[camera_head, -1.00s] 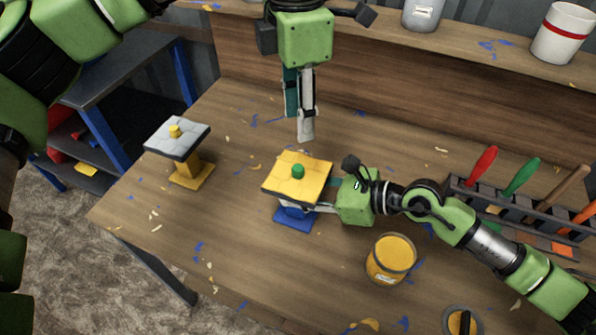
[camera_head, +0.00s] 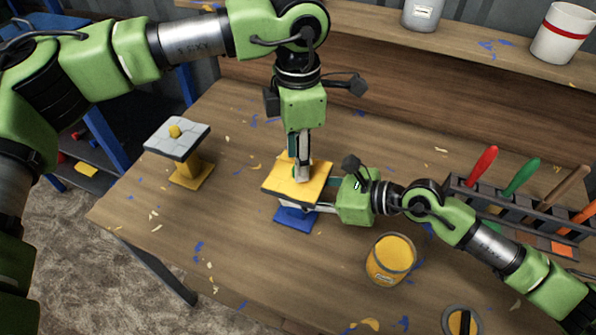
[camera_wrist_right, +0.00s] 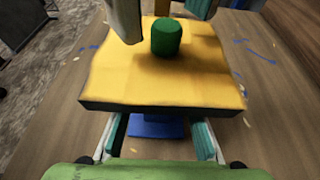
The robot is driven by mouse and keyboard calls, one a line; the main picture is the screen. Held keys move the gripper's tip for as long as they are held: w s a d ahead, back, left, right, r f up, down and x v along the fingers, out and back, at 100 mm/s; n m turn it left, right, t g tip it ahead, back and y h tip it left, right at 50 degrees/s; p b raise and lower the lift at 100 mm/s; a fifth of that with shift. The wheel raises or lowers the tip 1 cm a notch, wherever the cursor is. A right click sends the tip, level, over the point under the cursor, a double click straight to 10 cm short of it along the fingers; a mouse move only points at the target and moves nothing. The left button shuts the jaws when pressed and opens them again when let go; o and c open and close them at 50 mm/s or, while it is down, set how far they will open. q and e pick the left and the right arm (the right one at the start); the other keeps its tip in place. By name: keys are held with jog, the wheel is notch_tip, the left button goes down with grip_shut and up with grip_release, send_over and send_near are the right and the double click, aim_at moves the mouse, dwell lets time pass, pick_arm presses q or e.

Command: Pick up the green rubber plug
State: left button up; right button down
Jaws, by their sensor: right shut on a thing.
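The green rubber plug (camera_wrist_right: 166,37) stands upright on the yellow top plate (camera_wrist_right: 165,80) of a stand with a blue base (camera_head: 296,219). In the head view my left gripper hides the plug. My left gripper (camera_head: 300,178) points down over the plate. In the right wrist view its two fingers are apart, one on each side of the plug, with visible gaps between. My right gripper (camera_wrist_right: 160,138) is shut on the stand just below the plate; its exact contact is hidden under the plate.
A second stand with a grey top (camera_head: 178,138) and yellow base is at the left. A yellow-filled jar (camera_head: 391,259) stands close in front of my right gripper. A tool rack (camera_head: 520,208) is at the right. Clear table lies between the stands.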

pick_arm(q)
jog(key=shift+f, duration=0.85)
jog(key=c, duration=0.8)
jog(key=shift+c, duration=0.2)
pick_arm(e)
jog(key=c, duration=1.4)
grip_release()
jog(key=shift+c, duration=0.2)
pick_arm(q)
notch_tip(320, 180, up, 10)
